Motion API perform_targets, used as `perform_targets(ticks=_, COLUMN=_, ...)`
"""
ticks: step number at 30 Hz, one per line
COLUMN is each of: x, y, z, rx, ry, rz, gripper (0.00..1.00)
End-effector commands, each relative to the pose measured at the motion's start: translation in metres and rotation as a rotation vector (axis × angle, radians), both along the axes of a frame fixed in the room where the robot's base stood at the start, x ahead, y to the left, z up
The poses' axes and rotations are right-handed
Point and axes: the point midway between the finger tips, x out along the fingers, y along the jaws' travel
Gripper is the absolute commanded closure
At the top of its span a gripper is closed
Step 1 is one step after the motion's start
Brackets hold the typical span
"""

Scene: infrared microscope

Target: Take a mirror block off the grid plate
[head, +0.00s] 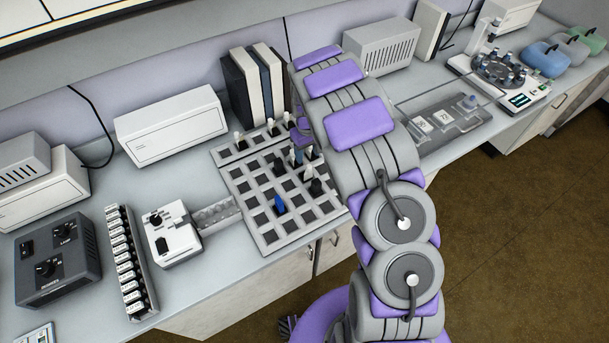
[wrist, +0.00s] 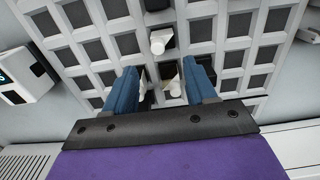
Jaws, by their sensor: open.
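The grid plate (head: 262,231) lies on the bench left of my arm, with dark square openings. I cannot tell which are mirror blocks. In the wrist view the grid plate (wrist: 108,47) fills the upper part. My gripper (wrist: 160,70) is open above it, its two blue fingers apart. A white-topped block (wrist: 160,41) shows just beyond the fingertips, and white pieces (wrist: 174,86) show between the fingers. Contact cannot be told. My arm hides part of the plate in the head view.
Left of the plate stand a white device (head: 172,234), a rack of small labelled pieces (head: 127,262) and a dark control box (head: 56,258). Binders (head: 253,85) and a white box (head: 170,125) stand behind. A grey board (head: 444,122) lies to the right.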

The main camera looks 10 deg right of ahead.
Motion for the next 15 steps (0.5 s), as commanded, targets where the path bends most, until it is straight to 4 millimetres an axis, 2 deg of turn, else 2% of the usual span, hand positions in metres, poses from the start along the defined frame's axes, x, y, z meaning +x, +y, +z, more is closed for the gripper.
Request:
perform_targets(ticks=1, x=-0.001, y=-0.002, z=-0.013, rx=0.001, ry=0.003, rz=-0.001, gripper=0.44)
perform_targets(ticks=3, x=0.000, y=-0.002, z=-0.024, rx=0.000, ry=0.000, rz=-0.001, gripper=0.44)
perform_targets(ticks=11, x=-0.001, y=0.005, z=-0.042, rx=-0.007, ry=-0.002, rz=-0.001, gripper=0.44)
perform_targets(ticks=15, x=-0.005, y=0.009, z=-0.060, rx=-0.008, ry=0.002, rz=0.000, gripper=0.44)
